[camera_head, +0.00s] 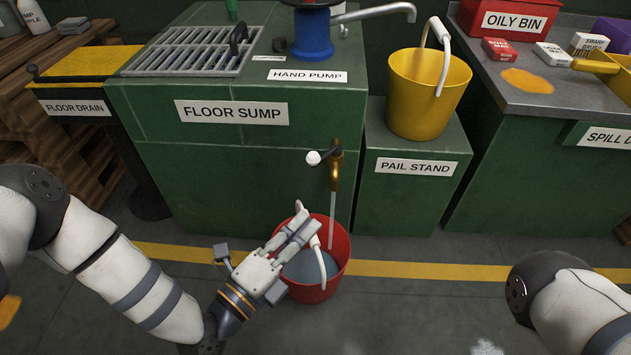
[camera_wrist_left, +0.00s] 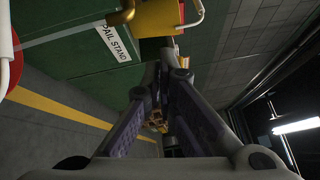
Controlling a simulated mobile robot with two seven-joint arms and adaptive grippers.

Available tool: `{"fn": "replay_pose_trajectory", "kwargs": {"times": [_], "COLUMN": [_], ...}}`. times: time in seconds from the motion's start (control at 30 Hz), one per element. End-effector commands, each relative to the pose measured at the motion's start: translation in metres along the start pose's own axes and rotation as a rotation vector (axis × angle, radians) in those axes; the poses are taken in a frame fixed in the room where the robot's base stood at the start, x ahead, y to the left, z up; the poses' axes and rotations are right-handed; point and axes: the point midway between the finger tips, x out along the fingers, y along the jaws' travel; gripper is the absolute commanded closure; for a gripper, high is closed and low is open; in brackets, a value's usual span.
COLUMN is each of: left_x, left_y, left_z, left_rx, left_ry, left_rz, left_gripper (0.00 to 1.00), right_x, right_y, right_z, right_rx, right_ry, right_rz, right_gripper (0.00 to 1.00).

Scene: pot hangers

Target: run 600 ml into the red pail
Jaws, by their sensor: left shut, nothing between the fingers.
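The red pail (camera_head: 340,262) stands on the floor below the brass tap (camera_head: 336,170) on the front of the green sump cabinet. A thin pale stream (camera_head: 332,205) falls from the tap into the pail. Grey-blue liquid (camera_head: 300,268) shows inside; I cannot read its volume. The tap's lever has a white knob (camera_head: 313,158). The pail's white handle (camera_head: 318,255) shows beside my left gripper (camera_head: 308,226), which is shut and empty, in front of the pail's opening in this view. I cannot tell whether they touch. My right gripper is out of view.
The yellow pail (camera_head: 412,95) stands on the pail stand (camera_head: 400,205), right of the tap. A blue hand pump (camera_head: 312,35) and a grate (camera_head: 190,55) top the floor sump cabinet. A yellow line (camera_head: 430,270) crosses the floor. Floor right of the red pail is clear.

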Motion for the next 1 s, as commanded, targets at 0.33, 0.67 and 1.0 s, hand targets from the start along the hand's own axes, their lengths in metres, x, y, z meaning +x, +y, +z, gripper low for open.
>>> {"fn": "replay_pose_trajectory", "kwargs": {"times": [0.33, 0.67, 1.0], "left_x": [0.073, 0.099, 0.1], "left_y": [0.004, 0.002, 0.001], "left_z": [-0.002, 0.032, 0.037], "left_rx": [-0.007, -0.007, -0.007], "left_ry": [0.002, 0.003, 0.005], "left_rz": [0.005, 0.007, 0.007], "left_gripper": [1.0, 1.0, 1.0], "right_x": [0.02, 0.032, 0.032], "right_y": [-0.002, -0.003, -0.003], "right_z": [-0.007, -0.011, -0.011], "right_rx": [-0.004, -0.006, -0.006], "right_ry": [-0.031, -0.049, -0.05], "right_rz": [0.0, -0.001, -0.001], "right_gripper": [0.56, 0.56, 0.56]}}
